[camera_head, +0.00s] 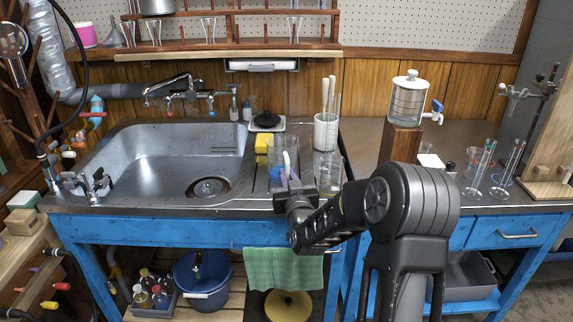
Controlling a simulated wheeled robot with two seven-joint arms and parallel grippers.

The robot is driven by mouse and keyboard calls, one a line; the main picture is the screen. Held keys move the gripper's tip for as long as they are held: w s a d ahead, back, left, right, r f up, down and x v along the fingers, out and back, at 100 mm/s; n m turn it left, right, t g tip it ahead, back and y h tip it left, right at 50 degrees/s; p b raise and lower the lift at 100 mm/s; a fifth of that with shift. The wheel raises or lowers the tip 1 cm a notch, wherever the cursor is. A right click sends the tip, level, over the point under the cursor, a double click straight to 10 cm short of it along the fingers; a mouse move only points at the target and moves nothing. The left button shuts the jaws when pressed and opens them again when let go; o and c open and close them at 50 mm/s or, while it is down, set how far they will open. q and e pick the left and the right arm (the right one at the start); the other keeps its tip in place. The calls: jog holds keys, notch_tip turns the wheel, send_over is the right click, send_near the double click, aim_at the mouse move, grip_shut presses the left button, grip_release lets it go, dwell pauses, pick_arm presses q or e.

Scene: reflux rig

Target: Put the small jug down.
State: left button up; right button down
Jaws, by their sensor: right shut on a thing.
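My right gripper (295,194) reaches in from the lower right and is at the front edge of the draining side of the sink counter. It is shut on the small jug (277,174), a clear vessel with bluish-purple and white parts showing just beyond the jaws. The wrist hides the jug's lower part and the grip itself, so I cannot tell whether its base touches the counter. A clear glass beaker (328,171) stands just right of the gripper. My left gripper is not in view.
The steel sink basin (150,160) lies to the left. A yellow sponge (262,142), a white pot of rods (325,132) and a dark-lidded item (267,121) stand behind the gripper. A water dispenser (408,98) on a wooden block and glass cylinders (478,170) stand right.

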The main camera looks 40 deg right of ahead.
aim_at(287, 159)
jog(key=shift+r, duration=0.1)
dwell(0.3)
jog(key=shift+r+p, duration=0.95)
jog(key=shift+r, duration=3.95)
